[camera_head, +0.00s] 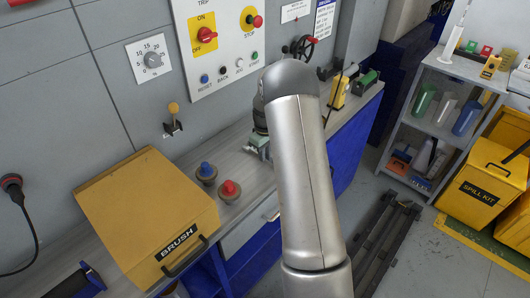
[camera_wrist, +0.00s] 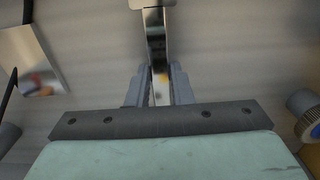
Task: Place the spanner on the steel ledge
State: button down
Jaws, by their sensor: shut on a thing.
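My gripper (camera_wrist: 159,82) is shut on the shiny spanner (camera_wrist: 154,28), which shows in the wrist view. The spanner's shaft runs between the two grey fingers and its wider end reaches the top edge of the view. In the head view my gripper (camera_head: 257,147) is low over the grey steel ledge (camera_head: 232,147), mostly hidden behind my arm. The spanner is hidden there. A grey surface fills the background of the wrist view; I cannot tell whether the spanner touches it.
A yellow BRUSH box (camera_head: 150,213), a blue knob (camera_head: 206,172) and a red knob (camera_head: 229,190) stand on the ledge to the left. A handwheel (camera_head: 302,47), a yellow device (camera_head: 339,92) and a green device (camera_head: 366,81) are farther right. The control panel (camera_head: 222,45) is behind.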

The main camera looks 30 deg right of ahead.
jog(key=shift+f, duration=0.15)
jog(key=c, duration=1.3)
grip_release()
notch_tip(320, 180, up, 12)
jog(key=b, duration=0.2)
jog(key=s+a+r+m, duration=0.1)
jog(key=s+a+r, duration=0.4)
jog(key=s+a, duration=0.15)
jog(key=s+a+m, duration=0.1)
jog(key=s+a, duration=0.2)
jog(key=s, duration=0.6)
jog(key=s+a+m, duration=0.1)
jog(key=s+a, duration=0.3)
jog(key=s, duration=0.5)
jog(key=s+a+m, duration=0.1)
jog(key=s+a, duration=0.2)
jog(key=s, duration=0.6)
jog(key=shift+s+a+f+t, duration=0.25)
jog(key=shift+s+a+t, duration=0.1)
jog(key=shift+a+t, duration=0.05)
